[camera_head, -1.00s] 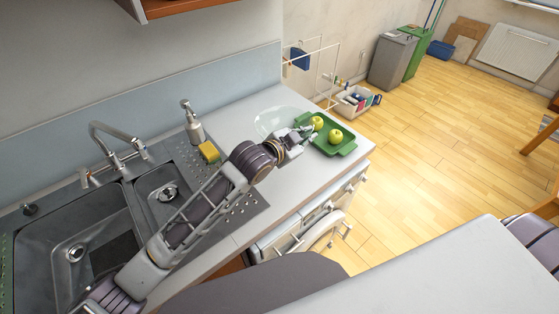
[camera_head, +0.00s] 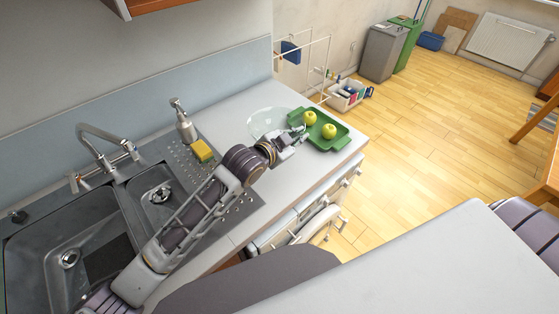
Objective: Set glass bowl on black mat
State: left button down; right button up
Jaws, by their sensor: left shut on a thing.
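The clear glass bowl (camera_head: 266,122) is at the far end of the white counter, left of a green tray. My left gripper (camera_head: 298,134) is at the bowl's right rim, between bowl and tray, and is shut on the rim. Its fingertips are small and partly hidden, and I cannot tell whether the bowl touches the counter. No black mat shows clearly; a dark rectangular patch (camera_head: 108,258) lies in the sink, and I cannot tell whether it is a mat. My right gripper is not in view.
The green tray (camera_head: 341,143) holds two yellow-green apples (camera_head: 329,131). A soap dispenser (camera_head: 184,127) and yellow sponge (camera_head: 201,151) stand by the sink (camera_head: 36,246). A faucet (camera_head: 103,140) rises behind it.

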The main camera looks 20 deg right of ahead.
pick_arm(q)
jog(key=shift+f, duration=2.35)
jog(key=shift+f+p, duration=0.9)
jog(key=shift+f, duration=1.35)
jog(key=shift+f, duration=0.15)
jog(key=c, duration=1.9)
grip_release()
jog(key=shift+f, duration=0.15)
jog(key=o, duration=0.4)
